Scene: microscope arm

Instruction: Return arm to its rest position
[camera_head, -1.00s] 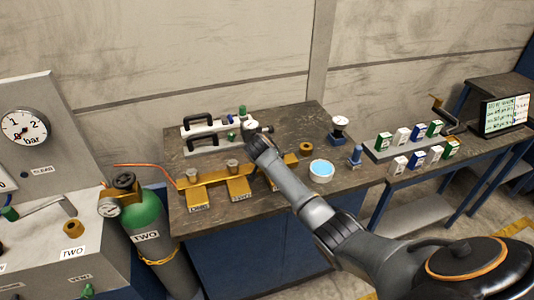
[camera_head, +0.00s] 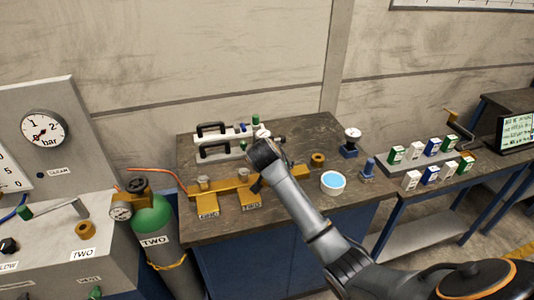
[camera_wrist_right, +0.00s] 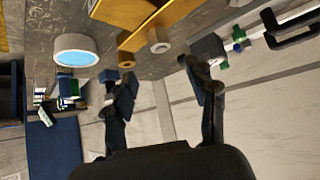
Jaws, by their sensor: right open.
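My right arm reaches in from the lower right over the bench in the head view. Its gripper (camera_head: 258,160) is near the middle of the bench, partly hidden by its own wrist. In the right wrist view the two fingers of this gripper (camera_wrist_right: 160,88) are spread apart with nothing between them. I cannot make out a microscope arm in either view. My left gripper does not show.
The bench (camera_head: 230,225) holds a rack with black handles (camera_head: 213,142), brass blocks (camera_head: 205,203), a white bowl with blue liquid (camera_head: 332,182) and a small gauge (camera_head: 351,140). A green cylinder (camera_head: 152,222) stands left; small boxes (camera_head: 432,174) stand right.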

